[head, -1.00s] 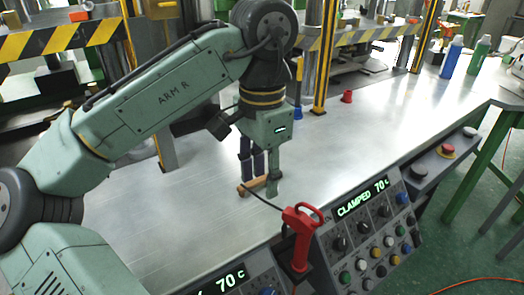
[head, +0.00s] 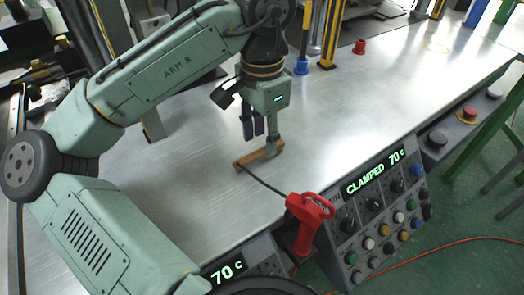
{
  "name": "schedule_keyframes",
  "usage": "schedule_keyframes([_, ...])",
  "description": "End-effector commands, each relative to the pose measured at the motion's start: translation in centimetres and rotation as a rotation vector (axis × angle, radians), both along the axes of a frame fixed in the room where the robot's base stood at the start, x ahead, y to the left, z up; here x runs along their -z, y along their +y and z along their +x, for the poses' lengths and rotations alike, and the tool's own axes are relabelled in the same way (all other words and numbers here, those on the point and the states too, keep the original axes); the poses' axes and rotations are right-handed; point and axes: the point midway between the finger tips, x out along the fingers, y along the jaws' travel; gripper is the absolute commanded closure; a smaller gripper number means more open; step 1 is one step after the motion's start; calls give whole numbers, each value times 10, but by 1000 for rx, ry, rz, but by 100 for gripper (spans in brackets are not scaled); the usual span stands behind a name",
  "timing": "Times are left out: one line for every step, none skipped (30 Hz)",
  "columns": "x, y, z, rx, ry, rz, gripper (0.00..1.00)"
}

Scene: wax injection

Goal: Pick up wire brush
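A tan wooden piece, which looks like the wire brush (head: 252,158), lies on the metal bench top below my gripper. Its bristles cannot be made out. My gripper (head: 254,136) points down, with its dark fingers close together just above and behind the wooden piece in the picture. A green part of my arm's end reaches down at the right and overlaps the piece's right end. Whether the fingers touch the brush is not clear, and their opening is too small to judge.
A red-handled tool (head: 306,212) stands at the bench's front edge, its thin black rod reaching to the wooden piece's left end. A control panel (head: 375,205) with buttons lies beside it. A red cup (head: 359,47) and a blue-based yellow post (head: 302,64) stand behind.

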Motion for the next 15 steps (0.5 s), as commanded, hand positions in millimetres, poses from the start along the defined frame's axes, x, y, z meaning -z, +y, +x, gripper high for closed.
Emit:
schedule_keyframes([6, 1, 0, -1, 3, 1, 62])
schedule_keyframes([11, 1, 1, -1, 3, 1, 62])
schedule_keyframes([17, 1, 2, -2, 2, 2, 62])
schedule_keyframes([22, 1, 3, -1, 2, 1, 62])
schedule_keyframes([27, 1, 2, 0, 2, 2, 62])
schedule_keyframes([32, 0, 3, 0, 1, 1, 62])
schedule_keyframes([35, 0, 3, 0, 1, 1, 62])
schedule_keyframes([38, 0, 3, 0, 1, 0, 62])
schedule_keyframes([40, 0, 3, 0, 1, 0, 62])
schedule_keyframes([41, 0, 3, 0, 1, 0, 62])
schedule_keyframes([42, 0, 3, 0, 1, -1, 62])
schedule_keyframes([42, 0, 3, 0, 0, 0, 62])
schedule_keyframes([42, 0, 3, 0, -1, -1, 62])
schedule_keyframes([42, 0, 3, 0, -1, -1, 62])
schedule_keyframes([42, 0, 3, 0, -1, -1, 62])
